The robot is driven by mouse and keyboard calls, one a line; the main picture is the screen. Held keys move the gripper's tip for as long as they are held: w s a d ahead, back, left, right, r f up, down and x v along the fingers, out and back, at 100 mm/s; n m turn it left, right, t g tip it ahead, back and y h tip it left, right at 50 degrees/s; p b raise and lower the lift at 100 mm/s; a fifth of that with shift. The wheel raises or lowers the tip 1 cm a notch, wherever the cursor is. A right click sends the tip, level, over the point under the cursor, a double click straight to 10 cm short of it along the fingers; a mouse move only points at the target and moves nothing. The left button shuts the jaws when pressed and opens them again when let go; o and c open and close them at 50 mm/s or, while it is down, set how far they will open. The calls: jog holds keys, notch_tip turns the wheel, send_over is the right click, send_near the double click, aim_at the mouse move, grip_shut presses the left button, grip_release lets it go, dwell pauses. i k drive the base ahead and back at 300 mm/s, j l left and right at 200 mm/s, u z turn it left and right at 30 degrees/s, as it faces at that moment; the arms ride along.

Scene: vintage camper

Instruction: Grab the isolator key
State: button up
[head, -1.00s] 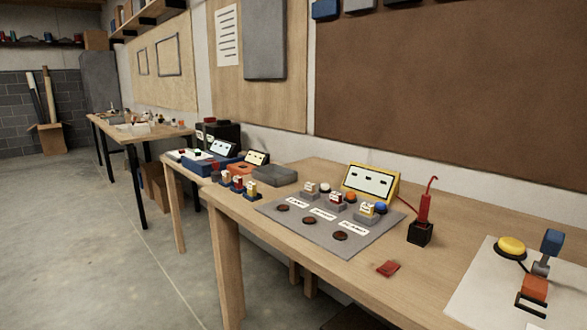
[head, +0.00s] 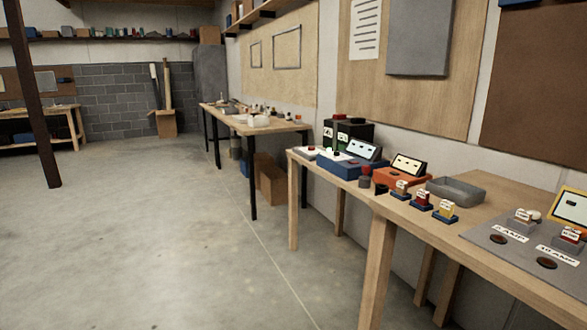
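I cannot make out a thing that is surely the isolator key in the current head view. A small grey piece with a red top (head: 366,172) stands by the orange box (head: 392,176) on the workbench (head: 400,232); it is too small to identify. Three small labelled blocks on blue bases, the nearest one yellow (head: 445,210), stand in a row near the bench's front edge. My gripper is not in view.
A grey mat (head: 482,236) with labelled parts and a yellow-framed box (head: 570,206) are at the right edge. A grey tray (head: 456,189) and a blue box (head: 346,166) stand further back. A dark post (head: 32,100) is at left. The concrete floor (head: 170,245) is clear.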

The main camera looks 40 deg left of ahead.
aim_at(366, 170)
jog(key=u, duration=0.8)
jog(key=i+j, duration=0.35)
jog(key=i, duration=0.25)
jog(key=i+j, duration=0.4)
jog(key=i, duration=0.15)
jog(key=i+j, duration=0.35)
jog(key=i, duration=0.25)
jog(key=i+j, duration=0.35)
jog(key=i, duration=0.25)
jog(key=i+j, duration=0.4)
jog(key=i, duration=0.15)
jog(key=i+j, duration=0.35)
jog(key=i, duration=0.25)
